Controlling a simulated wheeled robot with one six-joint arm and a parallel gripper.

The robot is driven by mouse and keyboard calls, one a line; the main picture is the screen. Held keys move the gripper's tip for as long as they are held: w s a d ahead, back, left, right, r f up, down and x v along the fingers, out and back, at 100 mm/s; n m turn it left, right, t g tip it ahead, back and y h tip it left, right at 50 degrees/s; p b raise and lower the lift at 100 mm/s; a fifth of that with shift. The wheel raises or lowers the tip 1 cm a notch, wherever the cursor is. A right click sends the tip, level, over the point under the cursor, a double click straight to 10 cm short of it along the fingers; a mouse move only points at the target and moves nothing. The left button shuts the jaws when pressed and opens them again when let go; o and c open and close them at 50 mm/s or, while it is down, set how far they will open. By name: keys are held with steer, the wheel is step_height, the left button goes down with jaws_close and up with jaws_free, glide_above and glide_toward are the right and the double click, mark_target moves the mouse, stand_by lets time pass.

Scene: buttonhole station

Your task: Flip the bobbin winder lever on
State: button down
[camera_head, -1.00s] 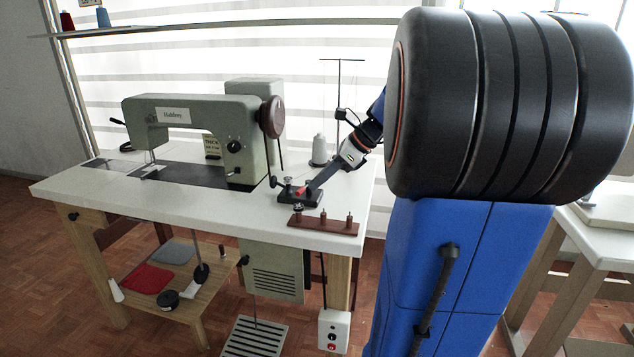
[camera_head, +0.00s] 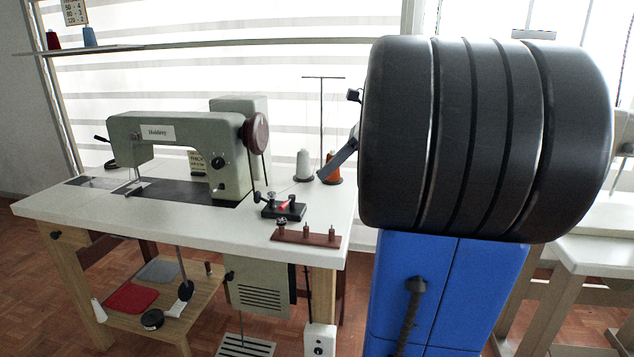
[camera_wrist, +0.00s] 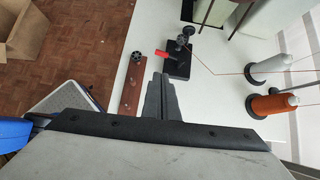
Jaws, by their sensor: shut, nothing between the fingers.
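The bobbin winder (camera_head: 284,210) is a small black block with a dark post, near the right end of the white sewing table. Its short red lever (camera_head: 283,204) lies low on top of the block. In the wrist view the winder (camera_wrist: 178,66) is just beyond the fingertips, and the red lever (camera_wrist: 161,53) points out to its left. My gripper (camera_wrist: 158,76) is shut and empty, apart from the lever in the picture. In the head view my gripper (camera_head: 324,176) shows above and right of the winder, partly hidden by my arm.
A brown bobbin rack (camera_head: 306,236) stands in front of the winder. A white thread cone (camera_head: 303,166) and an orange cone (camera_head: 331,170) stand behind. The green sewing machine (camera_head: 180,145) is to the left. The tabletop's left front is clear.

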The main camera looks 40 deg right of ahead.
steer(key=shift+v, duration=1.25)
steer(key=shift+s+a, duration=0.15)
steer(key=s+a+f+n+g+h, duration=0.1)
steer(key=s+a+f+n, duration=0.1)
steer(key=a+f+n, duration=0.5)
steer(key=s+a+f+n+g+h, duration=0.1)
steer(key=s+a+f+n, duration=0.2)
steer(key=a, duration=0.5)
steer(key=s+a+f+n+h, duration=0.3)
steer(key=s+a+f+n, duration=0.5)
steer(key=n, duration=1)
step_height(320, 180, down, 3)
steer(key=shift+s+f+t, duration=0.1)
steer(key=shift+s+t, duration=0.2)
steer(key=shift+s, duration=0.65)
